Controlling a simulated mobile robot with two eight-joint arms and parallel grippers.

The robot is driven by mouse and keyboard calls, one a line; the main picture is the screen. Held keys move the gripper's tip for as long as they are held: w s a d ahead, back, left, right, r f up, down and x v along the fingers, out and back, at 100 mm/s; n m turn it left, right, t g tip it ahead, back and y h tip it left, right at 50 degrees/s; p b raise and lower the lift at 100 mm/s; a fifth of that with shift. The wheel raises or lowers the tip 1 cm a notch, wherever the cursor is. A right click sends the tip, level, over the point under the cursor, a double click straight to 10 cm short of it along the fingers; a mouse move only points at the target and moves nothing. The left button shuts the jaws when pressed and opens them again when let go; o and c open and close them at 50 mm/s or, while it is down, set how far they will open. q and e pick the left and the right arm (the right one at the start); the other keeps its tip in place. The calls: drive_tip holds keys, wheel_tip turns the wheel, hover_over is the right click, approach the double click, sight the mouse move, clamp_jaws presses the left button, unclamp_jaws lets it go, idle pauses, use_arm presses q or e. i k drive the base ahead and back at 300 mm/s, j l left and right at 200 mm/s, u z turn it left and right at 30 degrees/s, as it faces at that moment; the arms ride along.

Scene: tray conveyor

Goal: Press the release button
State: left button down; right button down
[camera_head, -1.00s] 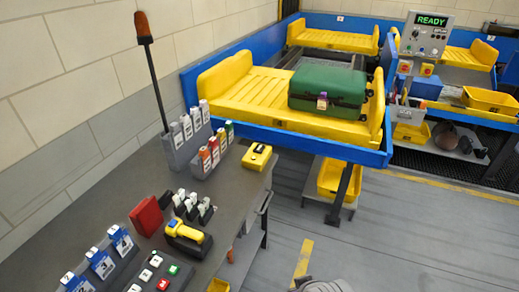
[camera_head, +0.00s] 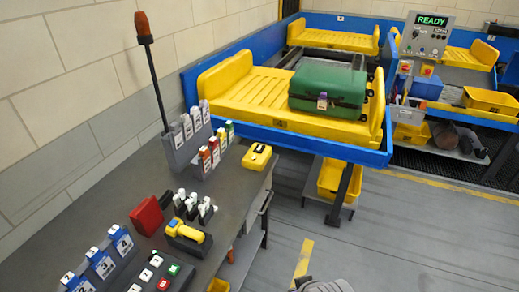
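I cannot tell by label which control is the release button. A grey control panel (camera_head: 427,34) at the top right has a lit green READY display (camera_head: 432,20), with small controls below it. On the grey desk, a yellow box (camera_head: 256,158) with a dark top part sits near the right edge. A button pad (camera_head: 160,272) with white, green and red keys lies at the desk's near end. A green suitcase (camera_head: 328,92) rests on the yellow conveyor tray (camera_head: 235,90).
The desk (camera_head: 125,190) also holds label racks (camera_head: 185,150), a red block (camera_head: 146,216), a yellow hand-held device (camera_head: 188,236) and a lamp pole (camera_head: 152,70). A blue-framed conveyor (camera_head: 300,143) stands behind it. The floor (camera_head: 410,235) at right is mostly clear.

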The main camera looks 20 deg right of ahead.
sight(258, 148)
drive_tip(key=i+l+u, duration=0.4)
drive_tip(key=i, duration=0.15)
drive_tip(key=i+l+u, duration=0.4)
drive_tip(key=i+l, duration=0.05)
drive_tip(key=l, duration=0.1)
